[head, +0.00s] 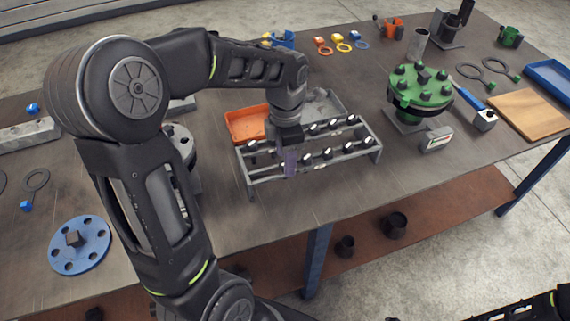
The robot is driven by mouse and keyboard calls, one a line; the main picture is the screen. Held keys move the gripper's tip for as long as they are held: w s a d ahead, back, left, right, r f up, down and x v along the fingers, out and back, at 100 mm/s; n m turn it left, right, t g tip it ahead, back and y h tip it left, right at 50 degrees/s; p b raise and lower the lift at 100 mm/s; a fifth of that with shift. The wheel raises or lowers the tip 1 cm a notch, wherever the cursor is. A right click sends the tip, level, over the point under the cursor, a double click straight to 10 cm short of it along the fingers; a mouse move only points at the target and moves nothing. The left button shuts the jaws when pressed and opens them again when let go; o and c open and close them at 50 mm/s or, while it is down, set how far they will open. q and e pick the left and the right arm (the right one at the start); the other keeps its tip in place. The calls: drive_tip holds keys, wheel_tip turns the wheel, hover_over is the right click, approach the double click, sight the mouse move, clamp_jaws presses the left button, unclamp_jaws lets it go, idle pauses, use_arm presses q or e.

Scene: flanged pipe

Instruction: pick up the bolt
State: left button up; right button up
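Several dark bolts with pale ends, one of them at the rack's right end (368,140), sit in two rows on a grey metal rack (376,157) near the table's front edge. My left gripper (290,163) points down at the left-middle part of the rack, among the bolts. Its fingers are small and partly hidden by my wrist, so I cannot tell whether they are open or touch a bolt. My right gripper is not in view; only part of my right arm shows at the bottom right corner.
A blue flange (80,246) lies at the left.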

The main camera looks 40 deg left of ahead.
use_arm(q)
drive_tip(key=shift+f, duration=0.55)
drive_tip(key=shift+c, duration=0.4)
clamp_jaws()
idle(0.3)
